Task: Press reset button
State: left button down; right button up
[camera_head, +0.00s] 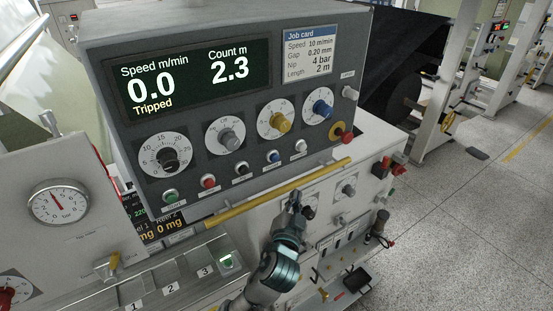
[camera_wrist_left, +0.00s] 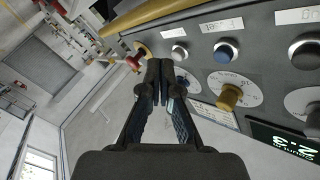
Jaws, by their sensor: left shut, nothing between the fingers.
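The control panel (camera_head: 225,150) has a row of push buttons along its lower edge: green (camera_head: 170,196), red (camera_head: 208,182), black (camera_head: 240,169), blue (camera_head: 273,156) and pale grey (camera_head: 300,146). In the left wrist view the blue button (camera_wrist_left: 225,51) and the pale button (camera_wrist_left: 180,53) lie right of the fingertips. My left gripper (camera_head: 294,198) is shut and empty, below the panel's lower right edge and the yellow bar. Its fingers also show in the left wrist view (camera_wrist_left: 160,82). My right gripper is out of view.
A yellow bar (camera_head: 280,192) runs along the panel's underside. A red mushroom button (camera_head: 347,137) sits at the panel's right end. Dials line the panel above the buttons. The display reads "Tripped". Open floor (camera_head: 455,210) lies to the right.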

aim_at(274, 158)
pick_arm(q)
notch_tip(274, 158, up, 6)
jog(key=s+d+t, duration=0.1)
jog(key=s, duration=0.1)
jog(key=shift+d+m+t, duration=0.3)
jog(key=shift+a+r, duration=0.1)
jog(key=w+a, duration=0.5)
jog(key=w, duration=0.2)
dwell(0.7)
jog(key=shift+w+a, duration=0.1)
dwell(0.7)
jog(key=shift+w+a, duration=0.2)
